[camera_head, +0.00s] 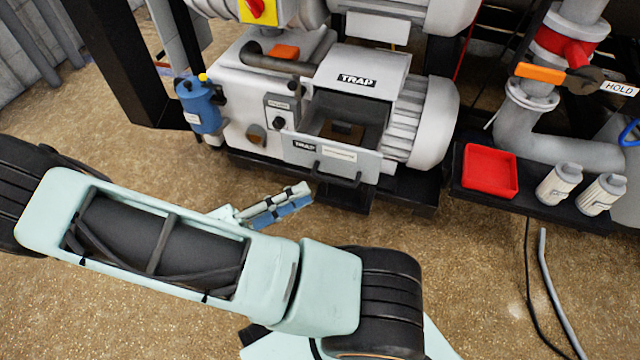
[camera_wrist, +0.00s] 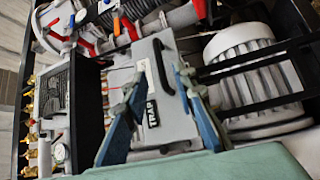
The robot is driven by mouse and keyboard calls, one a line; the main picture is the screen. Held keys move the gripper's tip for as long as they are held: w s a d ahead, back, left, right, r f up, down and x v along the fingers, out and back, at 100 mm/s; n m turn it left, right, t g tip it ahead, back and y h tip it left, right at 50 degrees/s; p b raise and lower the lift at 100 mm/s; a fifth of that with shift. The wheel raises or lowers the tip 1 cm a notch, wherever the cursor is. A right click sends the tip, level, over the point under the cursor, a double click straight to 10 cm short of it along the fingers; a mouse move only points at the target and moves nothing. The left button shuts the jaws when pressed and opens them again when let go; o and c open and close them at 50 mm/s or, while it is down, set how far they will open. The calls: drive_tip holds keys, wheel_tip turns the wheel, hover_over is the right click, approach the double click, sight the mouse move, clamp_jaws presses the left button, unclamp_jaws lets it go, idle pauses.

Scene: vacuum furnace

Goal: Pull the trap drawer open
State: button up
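The trap drawer (camera_head: 318,156) has a grey front with a TRAP label and a dark bar handle (camera_head: 338,179). It stands out from the pump housing, and its open top shows a dark inside with a brownish thing (camera_head: 343,131). My gripper (camera_head: 306,193) is low in front of the drawer, left of the handle. In the wrist view my gripper (camera_wrist: 160,90) has its two blue fingers spread, with nothing held between them. A grey TRAP panel (camera_wrist: 142,92) shows behind the fingers, with a black bar (camera_wrist: 184,76) near the right fingertip. I cannot tell whether they touch.
A blue canister (camera_head: 201,108) is left of the drawer, and a ribbed motor (camera_head: 420,120) is right. A black shelf holds a red tray (camera_head: 490,171) and two white containers (camera_head: 559,184). A cable and hose lie on the floor at right. The floor before the drawer is clear apart from my arm.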

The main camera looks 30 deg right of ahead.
drive_tip(key=a, duration=0.3)
drive_tip(key=shift+w+a+f, duration=0.15)
drive_tip(key=shift+a+f, duration=0.1)
drive_tip(key=shift+a, duration=0.1)
